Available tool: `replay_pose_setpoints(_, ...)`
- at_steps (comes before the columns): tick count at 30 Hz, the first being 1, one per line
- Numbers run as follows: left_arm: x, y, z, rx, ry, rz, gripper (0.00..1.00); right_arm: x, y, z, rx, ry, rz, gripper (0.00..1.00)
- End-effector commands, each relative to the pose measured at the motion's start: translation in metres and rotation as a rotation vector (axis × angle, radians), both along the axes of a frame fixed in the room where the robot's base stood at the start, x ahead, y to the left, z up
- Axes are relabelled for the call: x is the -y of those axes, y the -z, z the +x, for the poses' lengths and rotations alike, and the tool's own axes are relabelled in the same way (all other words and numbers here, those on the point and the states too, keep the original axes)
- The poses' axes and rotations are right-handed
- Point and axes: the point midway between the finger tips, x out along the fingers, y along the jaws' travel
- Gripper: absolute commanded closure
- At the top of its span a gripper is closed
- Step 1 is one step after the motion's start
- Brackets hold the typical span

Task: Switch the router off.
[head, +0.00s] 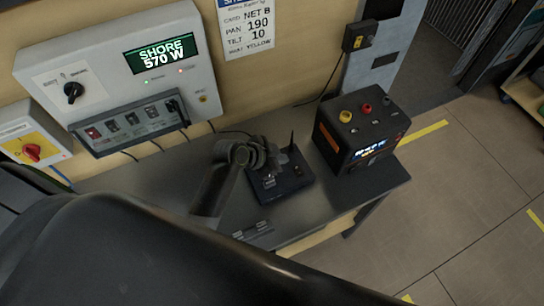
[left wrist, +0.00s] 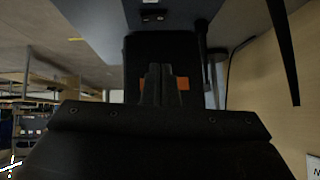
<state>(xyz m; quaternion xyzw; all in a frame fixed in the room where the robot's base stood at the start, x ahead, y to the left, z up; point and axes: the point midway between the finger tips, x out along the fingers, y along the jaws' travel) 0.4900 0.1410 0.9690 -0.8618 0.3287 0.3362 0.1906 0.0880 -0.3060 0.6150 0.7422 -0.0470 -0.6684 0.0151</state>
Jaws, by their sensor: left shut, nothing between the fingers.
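The router (head: 292,188) is a small dark box with a thin upright antenna, lying on the grey bench in the head view. Small light marks show on its top. My left gripper (head: 280,160) is at the router's back left part, over it, and hides some of it. I cannot tell whether it touches. In the left wrist view the two fingers (left wrist: 161,84) are together and empty. Thin dark rods, probably antennas, show at the upper right there. The router's switch position cannot be read. My right gripper is out of view.
A black power box (head: 357,132) with coloured knobs stands right of the router. A shore power panel (head: 125,75) reading 570 W hangs on the wall at left, with a red knob on a yellow box (head: 32,150) below.

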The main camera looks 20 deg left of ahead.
Motion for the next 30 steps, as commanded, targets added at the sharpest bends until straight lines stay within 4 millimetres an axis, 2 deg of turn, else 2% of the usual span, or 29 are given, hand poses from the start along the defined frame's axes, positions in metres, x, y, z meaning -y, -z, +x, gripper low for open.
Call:
replay_pose_setpoints(4,-0.011,-0.012,-0.009,0.002,-0.001,0.001,1.00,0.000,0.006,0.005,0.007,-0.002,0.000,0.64)
replay_pose_setpoints(11,-0.018,-0.023,-0.015,-0.001,0.001,0.000,1.00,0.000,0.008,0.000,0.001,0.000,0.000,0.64)
replay_pose_setpoints(30,-0.019,-0.024,-0.016,-0.001,0.001,0.000,1.00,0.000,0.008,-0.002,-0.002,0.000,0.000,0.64)
